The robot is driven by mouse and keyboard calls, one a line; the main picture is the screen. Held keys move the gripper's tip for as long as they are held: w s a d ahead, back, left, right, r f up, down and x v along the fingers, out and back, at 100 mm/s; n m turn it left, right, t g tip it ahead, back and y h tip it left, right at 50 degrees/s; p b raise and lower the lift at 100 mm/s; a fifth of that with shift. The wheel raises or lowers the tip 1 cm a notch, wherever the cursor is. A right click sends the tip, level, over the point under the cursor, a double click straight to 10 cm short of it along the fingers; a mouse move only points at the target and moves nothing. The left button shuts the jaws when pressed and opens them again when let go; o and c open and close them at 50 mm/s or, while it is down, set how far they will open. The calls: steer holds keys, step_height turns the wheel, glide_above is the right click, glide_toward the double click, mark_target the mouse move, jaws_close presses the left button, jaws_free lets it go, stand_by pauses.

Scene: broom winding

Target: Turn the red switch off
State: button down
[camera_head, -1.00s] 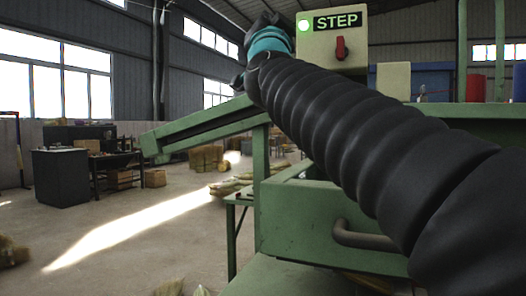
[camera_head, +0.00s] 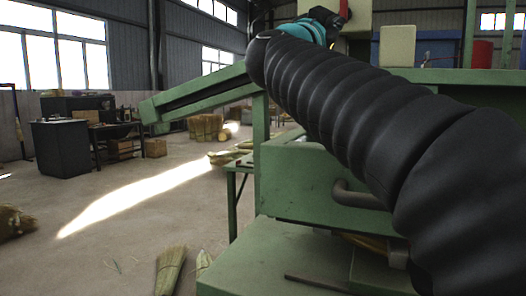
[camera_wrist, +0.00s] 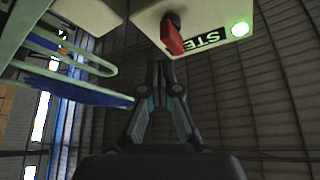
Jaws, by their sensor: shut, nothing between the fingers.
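The red switch (camera_wrist: 173,33) is a red lever on a black knob on a cream control box (camera_wrist: 208,12). A lit green lamp (camera_wrist: 240,29) and a black label with green letters (camera_wrist: 207,38) sit beside it. My gripper (camera_wrist: 165,66) is shut and empty, its fingertips close to the lever in the wrist view. I cannot tell whether they touch it. In the head view only the bottom of the switch (camera_head: 344,10) shows at the top edge.
A green machine (camera_head: 310,185) with a frame and grey handle stands under my arm. A cream block (camera_head: 397,46) and a red cylinder (camera_head: 482,54) are behind it. A sheaf of straw (camera_head: 170,270) is on the floor. The floor at left is mostly open.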

steer(key=shift+w+d, duration=0.4)
steer(key=shift+w, duration=0.5)
steer(key=shift+w+d, duration=0.35)
steer(key=shift+w, duration=0.6)
steer(key=shift+w+d, duration=0.4)
steer(key=shift+w, duration=0.5)
steer(key=shift+r, duration=0.35)
steer(key=shift+w+a+r, duration=0.2)
steer(key=shift+a, duration=0.4)
steer(key=shift+w+a+r, duration=0.1)
steer(key=shift+a+r, duration=0.05)
steer(key=shift+a, duration=0.15)
steer(key=shift+w+a+r, duration=0.15)
steer(key=shift+a+r, duration=0.15)
steer(key=shift+r, duration=0.1)
steer(key=s+a, duration=0.3)
steer(key=s, duration=0.2)
steer(key=shift+f, duration=0.35)
steer(key=shift+s, duration=0.1)
